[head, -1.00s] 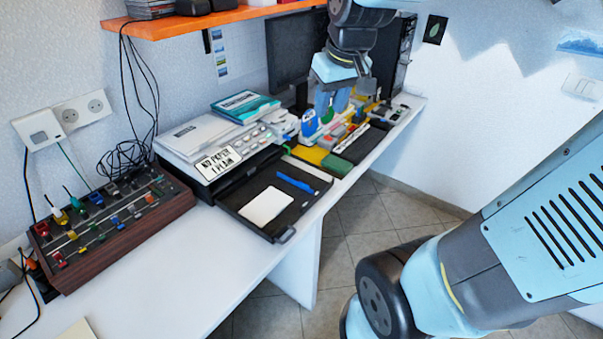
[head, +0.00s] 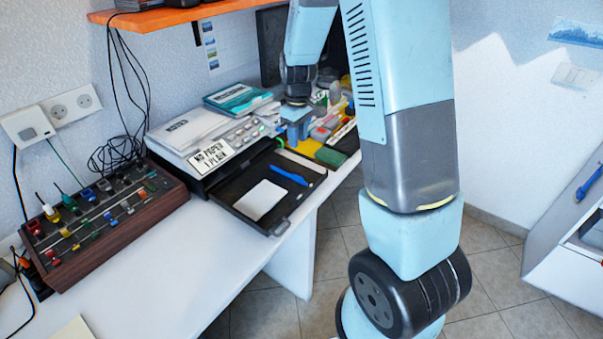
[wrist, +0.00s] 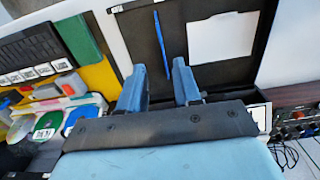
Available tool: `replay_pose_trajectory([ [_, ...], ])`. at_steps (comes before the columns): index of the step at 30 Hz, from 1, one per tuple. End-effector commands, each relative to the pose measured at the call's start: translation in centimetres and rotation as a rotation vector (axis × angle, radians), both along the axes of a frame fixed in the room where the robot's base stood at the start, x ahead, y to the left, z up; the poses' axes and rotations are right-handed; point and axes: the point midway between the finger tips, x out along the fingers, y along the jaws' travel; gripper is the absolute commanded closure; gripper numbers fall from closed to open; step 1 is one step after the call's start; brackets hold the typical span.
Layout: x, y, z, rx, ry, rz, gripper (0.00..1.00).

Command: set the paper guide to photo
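The paper tray (head: 250,218) is pulled out from the printer (head: 205,140). It is black and flat, with a small white sheet (head: 260,200) on it. A thin blue bar (head: 288,175), which looks like the paper guide, lies on the tray beside the sheet, on its right. In the wrist view the blue bar (wrist: 161,44) and the sheet (wrist: 223,38) lie beyond my fingertips. My gripper (wrist: 158,75) is open and empty, pointing down near the printer's right end, apart from the bar. It also shows in the head view (head: 296,132). I see no readable size marks.
The printer's screen reads "NO PAPER 1 PLAIN". A yellow tray with coloured items (head: 325,146) stands right of the printer. An orange shelf (head: 180,15) hangs above.

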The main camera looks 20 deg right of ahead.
Motion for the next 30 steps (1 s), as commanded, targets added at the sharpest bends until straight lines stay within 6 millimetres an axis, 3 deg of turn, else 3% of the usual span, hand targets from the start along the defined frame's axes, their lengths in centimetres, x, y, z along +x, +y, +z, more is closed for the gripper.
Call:
replay_pose_trajectory([
  [11,0.5,-0.1,-3.5,-0.008,0.018,0.021,0.67],
  [30,0.5,-0.1,-13.6,-0.008,0.016,0.019,0.67],
])
